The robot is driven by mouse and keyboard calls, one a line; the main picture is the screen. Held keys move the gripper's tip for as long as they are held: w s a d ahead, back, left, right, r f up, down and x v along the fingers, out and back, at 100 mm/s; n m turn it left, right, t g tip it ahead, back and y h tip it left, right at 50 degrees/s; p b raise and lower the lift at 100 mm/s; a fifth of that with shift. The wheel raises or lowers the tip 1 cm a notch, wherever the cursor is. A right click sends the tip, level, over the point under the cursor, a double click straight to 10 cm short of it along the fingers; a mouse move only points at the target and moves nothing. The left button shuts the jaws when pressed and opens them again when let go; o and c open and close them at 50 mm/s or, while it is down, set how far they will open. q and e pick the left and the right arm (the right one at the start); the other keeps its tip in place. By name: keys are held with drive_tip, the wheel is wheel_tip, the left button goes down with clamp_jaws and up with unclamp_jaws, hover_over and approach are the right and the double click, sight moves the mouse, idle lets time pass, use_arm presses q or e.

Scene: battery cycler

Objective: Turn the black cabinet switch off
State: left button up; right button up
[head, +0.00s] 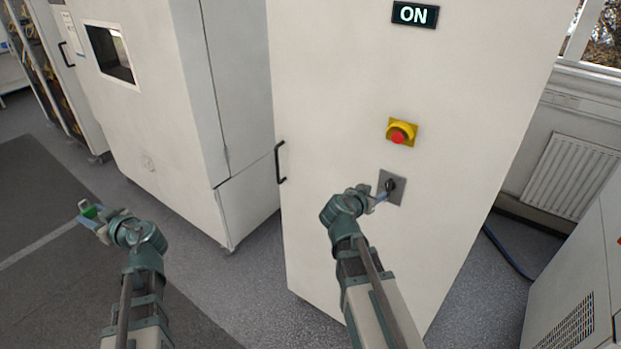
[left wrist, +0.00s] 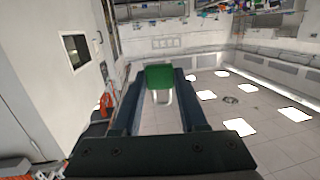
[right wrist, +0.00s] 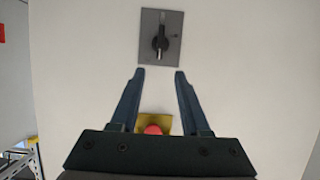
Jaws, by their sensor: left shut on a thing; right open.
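The black cabinet switch (head: 391,185) is a rotary knob on a grey square plate on the white cabinet's front. In the right wrist view the knob (right wrist: 160,42) is upright in the picture, ahead of my fingertips. My right gripper (head: 382,196) is open and faces the switch; its open fingers (right wrist: 160,73) appear short of the plate with nothing between them. A sign (head: 414,14) on the cabinet reads ON. My left gripper (head: 88,215) is shut on a small green-topped object (left wrist: 158,76) with a pale lower part, away from the cabinet at left.
A red emergency button on a yellow base (head: 400,133) sits above the switch; it also shows in the right wrist view (right wrist: 153,130). A black door handle (head: 280,162) is on the cabinet's left edge. Another white cabinet (head: 160,110) stands left. A radiator (head: 570,175) is at right.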

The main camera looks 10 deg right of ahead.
sight(388, 186)
drive_tip(key=b+x, duration=0.3)
drive_tip(key=x, duration=0.7)
drive_tip(key=shift+w+f+b, duration=0.1)
drive_tip(key=shift+f+b, duration=0.1)
drive_tip(key=shift+b, duration=0.15)
drive_tip(key=shift+w+d+f, duration=0.2)
drive_tip(key=shift+w+d, duration=0.15)
drive_tip(key=shift+d, duration=0.2)
clamp_jaws()
